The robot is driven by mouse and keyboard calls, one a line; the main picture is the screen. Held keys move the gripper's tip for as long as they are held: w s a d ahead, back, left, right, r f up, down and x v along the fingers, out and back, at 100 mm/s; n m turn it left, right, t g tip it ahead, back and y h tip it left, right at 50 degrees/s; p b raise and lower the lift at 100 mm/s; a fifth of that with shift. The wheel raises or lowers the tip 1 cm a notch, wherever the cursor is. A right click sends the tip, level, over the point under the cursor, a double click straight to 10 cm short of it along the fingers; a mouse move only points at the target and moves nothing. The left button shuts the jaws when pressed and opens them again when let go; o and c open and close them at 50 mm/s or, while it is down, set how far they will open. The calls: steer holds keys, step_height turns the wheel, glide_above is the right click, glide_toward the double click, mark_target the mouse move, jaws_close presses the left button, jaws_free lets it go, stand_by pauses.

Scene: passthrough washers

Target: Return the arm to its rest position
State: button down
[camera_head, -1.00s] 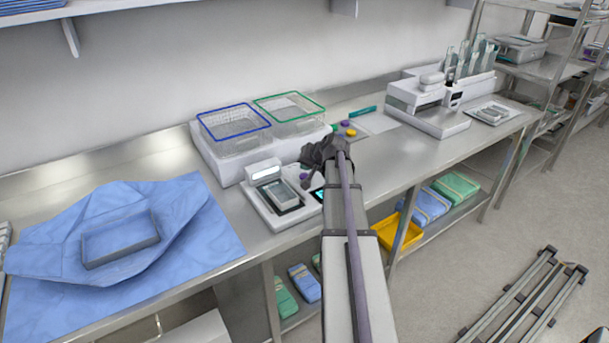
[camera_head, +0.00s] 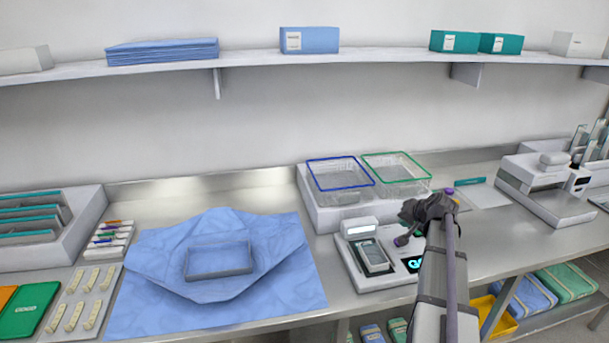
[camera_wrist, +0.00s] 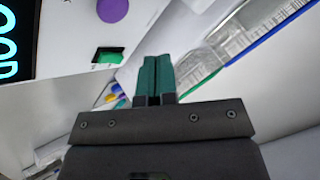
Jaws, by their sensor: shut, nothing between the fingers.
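My arm reaches up from the lower right of the head view, with the dark wrist and gripper (camera_head: 420,210) over the bench near the scale-like device. In the wrist view my gripper (camera_wrist: 154,80) shows two green-tipped fingers pressed together, with nothing between them. The fingers are seen against a white housing and part of a wire basket (camera_wrist: 235,45). In the head view the arm's own links hide part of the bench behind them.
A device with a lit display (camera_head: 372,255) stands close left of my wrist. Blue-rimmed (camera_head: 340,172) and green-rimmed (camera_head: 397,166) baskets stand behind it. A grey tray (camera_head: 220,262) lies on a blue drape (camera_head: 150,310). A shelf (camera_head: 250,59) runs above. A yellow bin (camera_head: 497,318) is below.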

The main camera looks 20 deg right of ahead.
steer(key=shift+n+g, duration=0.3)
steer(key=shift+g, duration=0.5)
steer(key=s, duration=0.1)
steer(key=s+a+f, duration=0.1)
steer(key=s+a, duration=0.1)
steer(key=shift+s+a+f, duration=0.15)
steer(key=shift+s+f, duration=0.1)
steer(key=shift+f, duration=0.05)
steer(key=shift+n+g+y, duration=0.4)
steer(key=shift+n+g, duration=0.1)
steer(key=shift+g, duration=0.4)
steer(key=s+a, duration=0.1)
steer(key=a, duration=0.1)
steer(key=s+a+f, duration=0.1)
steer(key=s+a, duration=0.1)
steer(key=a, duration=0.1)
steer(key=shift+a+f, duration=0.2)
steer(key=shift+a, duration=0.1)
steer(key=s+a+f+n+g, duration=0.1)
steer(key=s+a, duration=0.4)
steer(key=a, duration=1)
steer(key=s+a+n+g+h, duration=0.1)
steer(key=s+a+n+g, duration=0.3)
steer(key=a, duration=1.2)
steer(key=s+n, duration=0.1)
steer(key=n, duration=0.1)
steer(key=shift+f+n, duration=0.3)
steer(key=shift+f, duration=0.1)
